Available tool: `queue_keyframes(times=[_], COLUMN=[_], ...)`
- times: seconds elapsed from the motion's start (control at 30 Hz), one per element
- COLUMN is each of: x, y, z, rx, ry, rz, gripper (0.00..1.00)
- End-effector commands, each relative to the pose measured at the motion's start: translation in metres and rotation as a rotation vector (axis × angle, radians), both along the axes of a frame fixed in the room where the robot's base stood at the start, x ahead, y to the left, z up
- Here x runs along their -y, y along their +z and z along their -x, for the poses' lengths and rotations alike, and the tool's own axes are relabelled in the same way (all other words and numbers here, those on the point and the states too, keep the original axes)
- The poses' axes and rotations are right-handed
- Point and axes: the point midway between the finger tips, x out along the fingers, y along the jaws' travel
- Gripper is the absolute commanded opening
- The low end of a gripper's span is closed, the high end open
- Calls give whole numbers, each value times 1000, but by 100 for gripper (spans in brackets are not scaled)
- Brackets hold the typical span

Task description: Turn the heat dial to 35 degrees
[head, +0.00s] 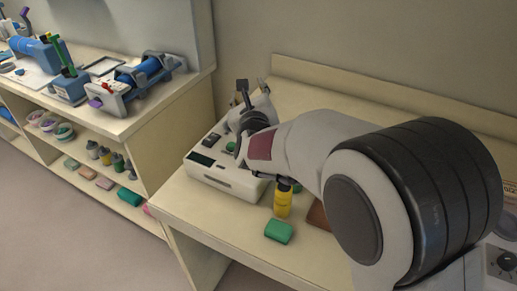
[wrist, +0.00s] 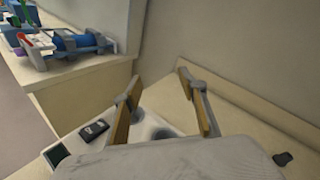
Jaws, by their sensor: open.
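A black round dial (head: 502,262) with pale marks around it sits on a light grey unit at the lower right edge of the head view. Its marks are too small to read, and I cannot tell whether it is the heat dial. My gripper (head: 252,85) is far to its left, over a white device (head: 227,177) on the bench, and largely hidden by my wrist. In the wrist view my gripper (wrist: 160,80) has its two fingers wide apart with nothing between them. Below them the device shows a dark display (wrist: 57,154), a black switch (wrist: 93,130) and blurred round grey spots.
A yellow bottle (head: 283,200) and a green block (head: 278,231) stand at the bench's front edge, with a brown item (head: 318,215) beside them. A blue roller device (head: 145,75) sits on the left shelf unit. A wall and raised back ledge (head: 390,95) bound the bench.

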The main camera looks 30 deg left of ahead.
Motion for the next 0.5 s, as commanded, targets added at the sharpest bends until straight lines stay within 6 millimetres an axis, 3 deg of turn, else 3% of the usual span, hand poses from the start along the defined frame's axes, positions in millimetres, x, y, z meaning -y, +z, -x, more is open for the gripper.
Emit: queue_keyframes(times=[0.2, 0.5], x=[-17, -26], y=[4, 1], z=[-2, 4], rx=[78, 212], ry=[141, 350], rz=[275, 659], gripper=[42, 42])
